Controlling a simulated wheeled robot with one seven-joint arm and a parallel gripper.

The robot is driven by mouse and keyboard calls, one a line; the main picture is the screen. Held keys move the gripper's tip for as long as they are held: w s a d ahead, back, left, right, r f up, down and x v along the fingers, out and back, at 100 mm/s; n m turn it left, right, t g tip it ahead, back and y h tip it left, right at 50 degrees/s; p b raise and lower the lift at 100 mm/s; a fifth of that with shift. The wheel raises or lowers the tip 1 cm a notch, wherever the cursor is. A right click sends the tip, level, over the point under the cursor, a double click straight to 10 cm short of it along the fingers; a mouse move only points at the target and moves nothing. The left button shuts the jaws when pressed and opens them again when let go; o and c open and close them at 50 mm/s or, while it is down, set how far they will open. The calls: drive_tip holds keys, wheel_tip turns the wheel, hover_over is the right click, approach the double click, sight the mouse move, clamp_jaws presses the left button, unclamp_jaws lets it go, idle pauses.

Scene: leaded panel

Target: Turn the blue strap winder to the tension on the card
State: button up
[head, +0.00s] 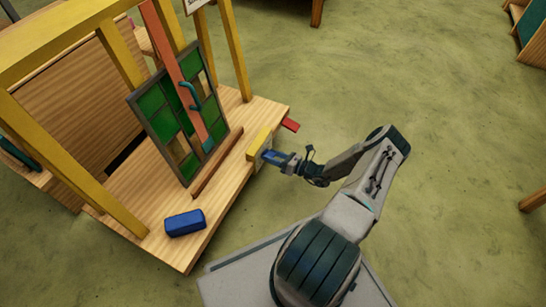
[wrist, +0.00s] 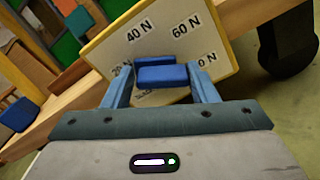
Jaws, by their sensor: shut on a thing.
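The blue strap winder (wrist: 165,76) sits in front of a pale, yellow-edged dial plate (wrist: 212,62) in the wrist view. The plate reads 40 N at upper left and 60 N at upper right; a label at each lower side is partly hidden. My gripper (wrist: 163,80) has its blue fingers on either side of the winder and is shut on it. In the head view my gripper (head: 272,156) meets the yellow-edged plate (head: 258,144) at the bench's front. Where the winder points is unclear. A white card (head: 194,4) is cut off at the top, its text unreadable.
The wooden bench (head: 160,190) carries a leaded panel (head: 158,122) with green panes, a red strap (head: 183,65) across it and a blue block (head: 185,222). Yellow posts (head: 235,50) frame it. A red piece (head: 291,125) juts from the bench's right end.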

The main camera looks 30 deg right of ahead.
drive_tip(key=shift+w+d, duration=0.15)
drive_tip(key=shift+d, duration=0.2)
drive_tip(key=o, duration=0.9)
drive_tip(key=shift+m, duration=0.3)
drive_tip(key=shift+c, duration=0.2)
drive_tip(key=shift+a, duration=0.1)
drive_tip(key=p+v, duration=0.3)
drive_tip(key=v, duration=1.1)
